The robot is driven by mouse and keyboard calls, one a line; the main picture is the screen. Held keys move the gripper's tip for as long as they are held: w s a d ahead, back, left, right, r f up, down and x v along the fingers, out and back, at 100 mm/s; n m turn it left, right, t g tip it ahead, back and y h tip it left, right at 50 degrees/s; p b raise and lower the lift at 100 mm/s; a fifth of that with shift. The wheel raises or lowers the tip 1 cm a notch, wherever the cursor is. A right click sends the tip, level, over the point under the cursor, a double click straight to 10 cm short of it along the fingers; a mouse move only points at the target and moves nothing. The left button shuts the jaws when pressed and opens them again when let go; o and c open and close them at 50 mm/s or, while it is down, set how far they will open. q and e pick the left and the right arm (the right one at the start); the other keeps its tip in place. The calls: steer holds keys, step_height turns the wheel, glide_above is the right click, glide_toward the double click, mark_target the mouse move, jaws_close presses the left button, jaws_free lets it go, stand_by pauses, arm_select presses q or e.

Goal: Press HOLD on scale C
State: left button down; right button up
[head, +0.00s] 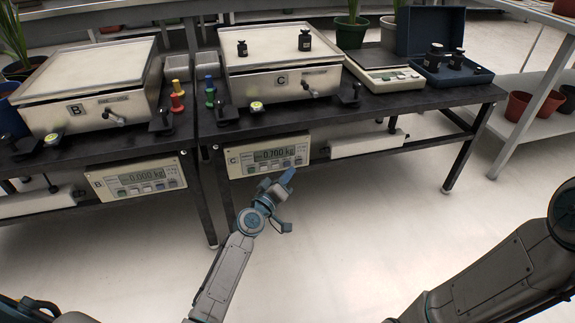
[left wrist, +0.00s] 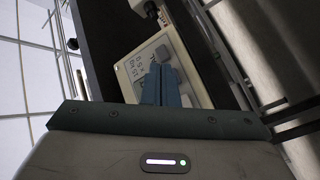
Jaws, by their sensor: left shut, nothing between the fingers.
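The display panel of scale C (head: 267,156) hangs under the front edge of the bench and reads 0.700 kg, with a row of buttons below the digits. Scale C (head: 281,73) stands above it with two black weights on its pan. My left gripper (head: 288,176) is shut and empty, just in front of the lower right part of the panel. In the left wrist view its shut fingers (left wrist: 162,86) lie over the panel (left wrist: 185,70) and hide some of its buttons. I cannot tell whether the fingertips touch a button. My right gripper is not in view.
Scale B (head: 88,82) stands to the left, its panel (head: 138,180) reading 0.000 kg. A small scale (head: 385,72) and a blue case with weights (head: 450,70) are at the right. A pale box (head: 367,144) sits under the bench right of panel C. The floor in front is clear.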

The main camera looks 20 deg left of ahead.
arm_select(q)
steer(key=shift+s+d, duration=0.75)
steer(key=shift+s, duration=0.3)
steer(key=shift+s+d, duration=0.7)
steer(key=shift+s, duration=0.35)
